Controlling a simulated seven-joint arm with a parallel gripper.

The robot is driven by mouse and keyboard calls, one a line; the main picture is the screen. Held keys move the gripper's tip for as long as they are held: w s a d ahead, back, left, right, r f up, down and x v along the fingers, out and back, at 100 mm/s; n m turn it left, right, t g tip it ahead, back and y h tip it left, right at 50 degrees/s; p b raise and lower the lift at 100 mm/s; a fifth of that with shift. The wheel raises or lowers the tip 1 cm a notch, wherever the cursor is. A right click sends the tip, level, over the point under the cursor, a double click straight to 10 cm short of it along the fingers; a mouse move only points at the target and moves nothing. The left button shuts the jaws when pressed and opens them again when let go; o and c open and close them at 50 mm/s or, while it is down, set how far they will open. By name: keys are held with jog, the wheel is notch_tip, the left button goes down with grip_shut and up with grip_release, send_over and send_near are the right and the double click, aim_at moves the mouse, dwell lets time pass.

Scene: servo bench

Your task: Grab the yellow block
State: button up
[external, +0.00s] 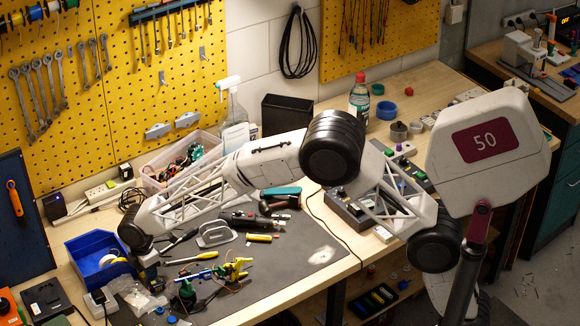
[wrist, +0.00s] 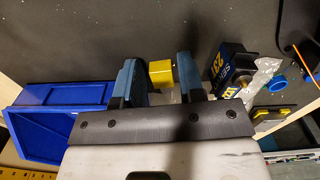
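The yellow block (wrist: 161,74) is small and shows in the wrist view between the two blue fingers of my gripper (wrist: 161,76). The block sits near the fingertips. Whether it is clear of the bench I cannot tell. In the external view my arm reaches down at the front left of the bench, and the block cannot be made out there.
A blue bin (external: 84,244) is left of my gripper; it also shows in the wrist view (wrist: 22,132). A dark servo box (wrist: 231,64) lies close to the right finger in the wrist view. Tools and wires lie on the dark mat (external: 285,284), whose front right is mostly clear.

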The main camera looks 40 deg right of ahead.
jog(key=shift+c, duration=0.4)
grip_shut()
jog(key=shift+r, duration=0.1)
notch_tip(320, 180, up, 10)
dwell(0.7)
dwell(0.5)
